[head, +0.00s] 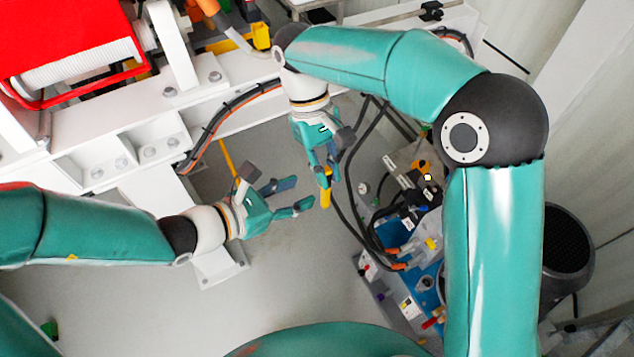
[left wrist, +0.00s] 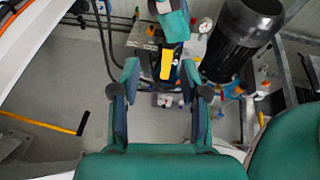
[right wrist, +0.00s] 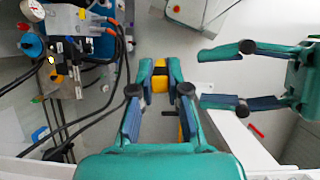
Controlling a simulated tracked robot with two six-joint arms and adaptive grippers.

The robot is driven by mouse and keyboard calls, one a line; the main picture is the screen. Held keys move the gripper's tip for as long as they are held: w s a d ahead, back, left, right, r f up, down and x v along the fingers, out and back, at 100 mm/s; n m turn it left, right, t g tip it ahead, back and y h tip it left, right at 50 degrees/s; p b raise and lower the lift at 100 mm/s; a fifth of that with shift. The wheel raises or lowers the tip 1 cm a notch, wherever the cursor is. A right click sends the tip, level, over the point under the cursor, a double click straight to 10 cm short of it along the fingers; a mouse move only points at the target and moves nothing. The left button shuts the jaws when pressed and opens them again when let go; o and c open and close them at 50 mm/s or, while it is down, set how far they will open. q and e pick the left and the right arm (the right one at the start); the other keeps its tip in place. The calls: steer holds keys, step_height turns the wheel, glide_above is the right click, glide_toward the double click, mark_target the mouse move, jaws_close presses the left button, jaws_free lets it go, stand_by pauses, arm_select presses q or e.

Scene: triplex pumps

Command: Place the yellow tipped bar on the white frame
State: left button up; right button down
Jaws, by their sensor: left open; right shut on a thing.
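My right gripper (head: 325,168) is shut on the yellow tipped bar (head: 325,195), whose yellow end points down below the fingers. The yellow end also shows in the left wrist view (left wrist: 166,64), and between my right fingertips in the right wrist view (right wrist: 160,82). The rest of the bar is mostly hidden by the fingers. My left gripper (head: 298,195) is open and empty, left of and close to the bar, not visibly touching it. The white frame (head: 245,122) runs behind and left of both grippers. The bar is held apart from it.
A blue unit with hoses and fittings (head: 400,240) stands right of the grippers, with dark hoses (head: 352,170) close to the right gripper. A black cylinder (left wrist: 243,38) is nearby. A thin yellow strip (left wrist: 38,122) lies low at left. Grey floor (head: 290,270) is clear in front.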

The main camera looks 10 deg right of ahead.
arm_select(q)
steer(key=x, duration=0.7)
steer(key=shift+c, duration=0.2)
steer(key=c, duration=0.8)
steer(key=shift+w, duration=0.1)
jaws_close()
arm_select(e)
steer(key=c, duration=1.5)
jaws_free()
steer(key=shift+s, duration=0.1)
steer(key=o, duration=0.4)
steer(key=shift+o, duration=0.2)
